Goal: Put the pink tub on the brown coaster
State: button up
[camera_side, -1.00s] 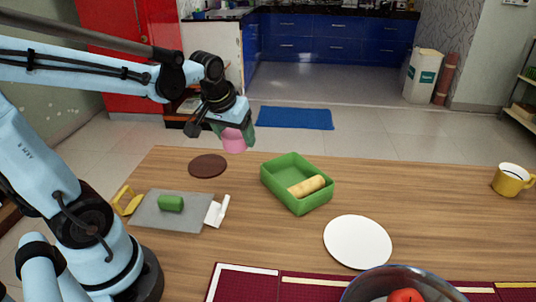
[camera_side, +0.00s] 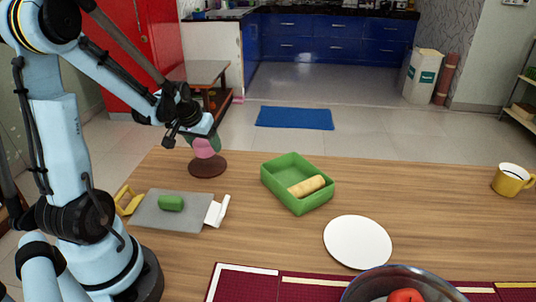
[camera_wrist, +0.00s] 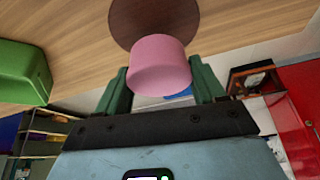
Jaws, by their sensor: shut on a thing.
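The pink tub (camera_side: 205,148) is held in my gripper (camera_side: 203,139), above the brown coaster (camera_side: 207,167) in the side view. The tub overlaps the coaster's far edge there, and I cannot tell how large the gap is. In the wrist view the pink tub (camera_wrist: 159,66) sits between the two green fingers of my gripper (camera_wrist: 163,88). The brown coaster (camera_wrist: 150,14) shows beyond the tub, partly hidden by it and cut off by the top edge.
A green tray (camera_side: 328,200) with a tan roll (camera_side: 306,187) stands right of the coaster. A grey board (camera_side: 151,213) with a green block (camera_side: 171,203) and a white-handled tool (camera_side: 217,211) lies nearer. A white plate (camera_side: 357,242) and yellow mug (camera_side: 512,181) are farther right.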

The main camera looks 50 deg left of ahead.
aim_at(206, 153)
jog(key=shift+f, duration=1.85)
jog(key=shift+f, duration=0.1)
jog(key=o, duration=1.1)
jog(key=v, duration=1.2)
jog(key=d+m+t+h, duration=0.1)
jog(key=d+m, duration=0.1)
jog(key=d, duration=0.5)
jog(key=d+r+m+t, duration=0.1)
jog(key=d+m, duration=0.1)
jog(key=d, duration=0.5)
jog(key=w+d+m+t+h, duration=0.1)
jog(key=d+m, duration=0.1)
jog(key=d, duration=0.6)
jog(key=shift+w+d+r+m+h, duration=0.1)
jog(key=shift+d+r+m+h, duration=0.05)
jog(key=shift+m+h, duration=0.2)
